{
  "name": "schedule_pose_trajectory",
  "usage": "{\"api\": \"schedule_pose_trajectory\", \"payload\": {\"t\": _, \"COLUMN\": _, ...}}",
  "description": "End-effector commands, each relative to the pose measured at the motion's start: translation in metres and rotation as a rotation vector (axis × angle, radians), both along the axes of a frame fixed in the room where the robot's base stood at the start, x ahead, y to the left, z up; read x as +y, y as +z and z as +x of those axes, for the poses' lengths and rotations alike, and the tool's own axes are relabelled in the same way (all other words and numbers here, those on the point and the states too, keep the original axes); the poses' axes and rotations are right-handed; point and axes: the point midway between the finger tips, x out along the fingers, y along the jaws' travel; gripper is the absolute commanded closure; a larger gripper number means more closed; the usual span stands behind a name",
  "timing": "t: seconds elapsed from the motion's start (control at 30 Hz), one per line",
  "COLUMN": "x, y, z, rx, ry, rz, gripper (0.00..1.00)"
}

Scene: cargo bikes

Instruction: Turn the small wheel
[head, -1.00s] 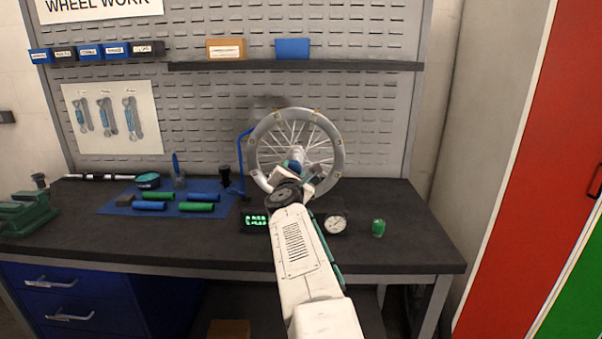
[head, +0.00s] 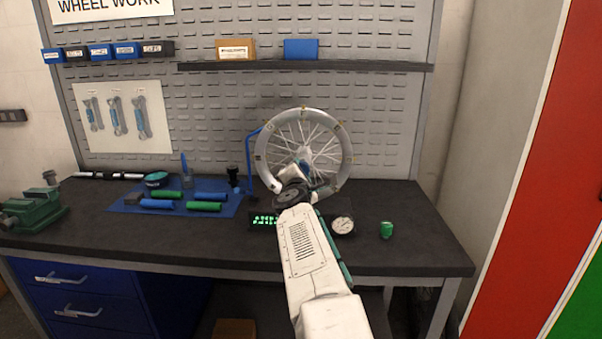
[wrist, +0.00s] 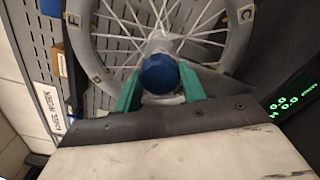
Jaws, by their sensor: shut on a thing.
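The small wheel (head: 342,151) is a grey rim with white spokes and small yellowish tags, standing upright at the back of the bench. In the wrist view its rim (wrist: 236,45) fills the upper part. My gripper (wrist: 160,88) has green fingers on either side of a round blue knob (wrist: 160,73) in front of the wheel's hub, and it is shut on this knob. In the head view my gripper (head: 303,180) covers the lower hub area, and the knob is hidden there.
A blue bracket (head: 251,165) stands left of the wheel. A lit green display (head: 263,220), a dial gauge (head: 342,225) and a green cup-like item (head: 386,230) sit in front. A blue mat (head: 128,208) with tools lies left. The bench's right end is clear.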

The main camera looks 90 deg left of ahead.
Motion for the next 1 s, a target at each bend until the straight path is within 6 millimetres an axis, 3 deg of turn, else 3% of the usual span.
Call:
{"api": "schedule_pose_trajectory", "payload": {"t": 0.17, "x": 0.0001, "y": 0.0016, "z": -0.0005, "rx": 0.0, "ry": 0.001, "rz": 0.002, "gripper": 1.0}}
{"api": "schedule_pose_trajectory", "payload": {"t": 0.2, "x": 0.0001, "y": 0.0017, "z": -0.0004, "rx": 0.0, "ry": 0.001, "rz": 0.002, "gripper": 0.51}}
{"api": "schedule_pose_trajectory", "payload": {"t": 0.27, "x": 0.0, "y": 0.0016, "z": -0.0002, "rx": 0.0, "ry": 0.001, "rz": 0.002, "gripper": 0.37}}
{"api": "schedule_pose_trajectory", "payload": {"t": 0.67, "x": -0.0001, "y": 0.0008, "z": 0.0009, "rx": -0.043, "ry": -0.001, "rz": -0.005, "gripper": 0.37}}
{"api": "schedule_pose_trajectory", "payload": {"t": 1.0, "x": -0.0001, "y": 0.0007, "z": 0.0003, "rx": -0.422, "ry": 0.0, "rz": -0.054, "gripper": 0.37}}
